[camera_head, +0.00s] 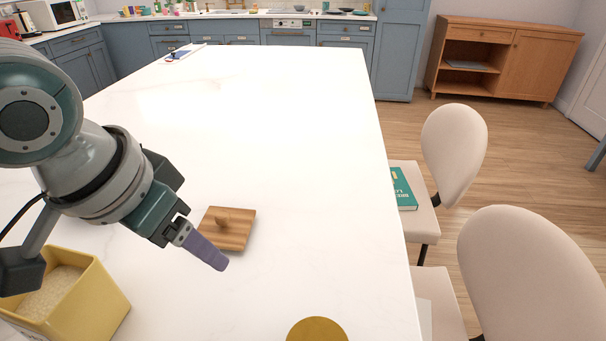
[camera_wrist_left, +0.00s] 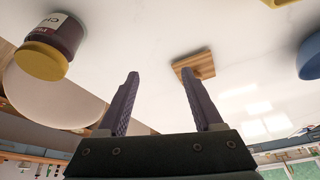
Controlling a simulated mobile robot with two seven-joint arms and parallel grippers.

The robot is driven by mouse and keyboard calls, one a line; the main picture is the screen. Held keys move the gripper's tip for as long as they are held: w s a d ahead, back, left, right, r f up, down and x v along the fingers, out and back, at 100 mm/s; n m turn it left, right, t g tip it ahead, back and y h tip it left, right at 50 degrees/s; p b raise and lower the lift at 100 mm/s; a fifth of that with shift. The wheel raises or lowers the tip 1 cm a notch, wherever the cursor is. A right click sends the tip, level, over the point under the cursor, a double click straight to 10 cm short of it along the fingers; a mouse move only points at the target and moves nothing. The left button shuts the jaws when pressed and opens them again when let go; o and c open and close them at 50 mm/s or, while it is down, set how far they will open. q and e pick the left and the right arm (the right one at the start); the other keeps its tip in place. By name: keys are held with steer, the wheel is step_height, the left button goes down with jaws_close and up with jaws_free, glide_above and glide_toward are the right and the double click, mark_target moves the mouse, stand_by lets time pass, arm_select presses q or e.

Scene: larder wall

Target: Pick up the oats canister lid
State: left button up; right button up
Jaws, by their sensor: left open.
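The oats canister lid is a square wooden lid (camera_head: 240,232) with a small knob, lying flat on the white table. It also shows in the left wrist view (camera_wrist_left: 203,66), just beyond the tip of the right-hand finger. The yellow canister (camera_head: 97,302) stands open at the lower left, with pale oats inside. My left gripper (camera_head: 213,262) hangs over the table at the lid's near left side, pointing down and right. In the left wrist view its purple fingers (camera_wrist_left: 160,75) are apart with nothing between them. The height above the lid is hard to tell.
A dark labelled jar (camera_wrist_left: 62,33) with a mustard top stands near the table's right edge; its top (camera_head: 317,331) shows at the bottom of the head view. A blue object (camera_wrist_left: 311,57) is partly seen. Cream chairs (camera_head: 454,150) line the right side. The table's middle is clear.

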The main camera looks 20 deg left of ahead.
arm_select(q)
steer(key=n+b, duration=0.2)
steer(key=b, duration=0.3)
glide_toward(221, 215)
steer(key=shift+t+y, duration=0.3)
steer(key=x, duration=0.4)
steer(key=shift+s+d+f, duration=0.15)
steer(key=shift+s+d, duration=0.1)
steer(key=shift+d, duration=0.05)
steer(key=shift+b+x, duration=0.85)
steer(key=shift+x, duration=1.5)
steer(key=shift+c, duration=0.3)
jaws_close()
